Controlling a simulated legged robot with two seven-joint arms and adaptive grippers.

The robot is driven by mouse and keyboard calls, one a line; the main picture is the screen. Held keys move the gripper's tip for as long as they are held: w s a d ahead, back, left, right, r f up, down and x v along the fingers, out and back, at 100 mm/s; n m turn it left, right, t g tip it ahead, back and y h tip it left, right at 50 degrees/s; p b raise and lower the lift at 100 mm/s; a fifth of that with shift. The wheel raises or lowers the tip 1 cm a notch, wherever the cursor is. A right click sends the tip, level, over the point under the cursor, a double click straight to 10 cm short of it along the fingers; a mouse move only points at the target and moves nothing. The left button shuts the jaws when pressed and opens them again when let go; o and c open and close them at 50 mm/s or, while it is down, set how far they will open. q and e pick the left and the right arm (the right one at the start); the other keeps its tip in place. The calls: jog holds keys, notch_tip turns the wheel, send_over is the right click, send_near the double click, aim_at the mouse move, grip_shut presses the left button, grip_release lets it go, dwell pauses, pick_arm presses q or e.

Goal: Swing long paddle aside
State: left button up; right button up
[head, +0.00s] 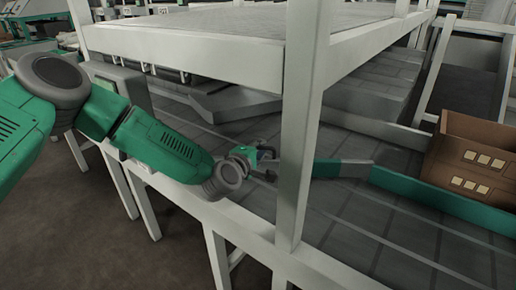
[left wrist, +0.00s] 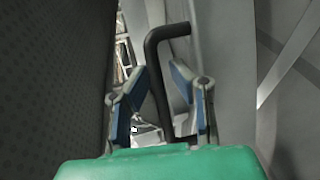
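My left gripper (head: 268,163) reaches in from the left over the grey conveyor, just left of the white upright post. In the left wrist view the gripper (left wrist: 160,82) is open, with a dark bent handle (left wrist: 156,85) between its blue-padded fingers. Gaps show on both sides of the handle, so it is not clamped. A grey panel (left wrist: 228,100) stands beside the handle on the right. In the head view a green bar with a grey end (head: 340,169) lies right of the post; the post hides its left part. I cannot tell whether the handle belongs to it. My right gripper is out of view.
The white post (head: 303,120) and the upper deck (head: 190,46) frame the space near my arm. A grey angled bar (head: 235,105) lies under the deck. A green side rail (head: 440,200) and a brown carton (head: 470,155) are on the right. The front conveyor surface (head: 365,240) is clear.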

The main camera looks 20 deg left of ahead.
pick_arm(q)
jog(key=shift+a, duration=0.35)
jog(key=shift+s+a, duration=0.15)
jog(key=shift+a, duration=0.05)
jog(key=v, duration=1.1)
jog(key=shift+s+d, duration=0.15)
jog(key=shift+s, duration=0.1)
jog(key=shift+d, duration=0.2)
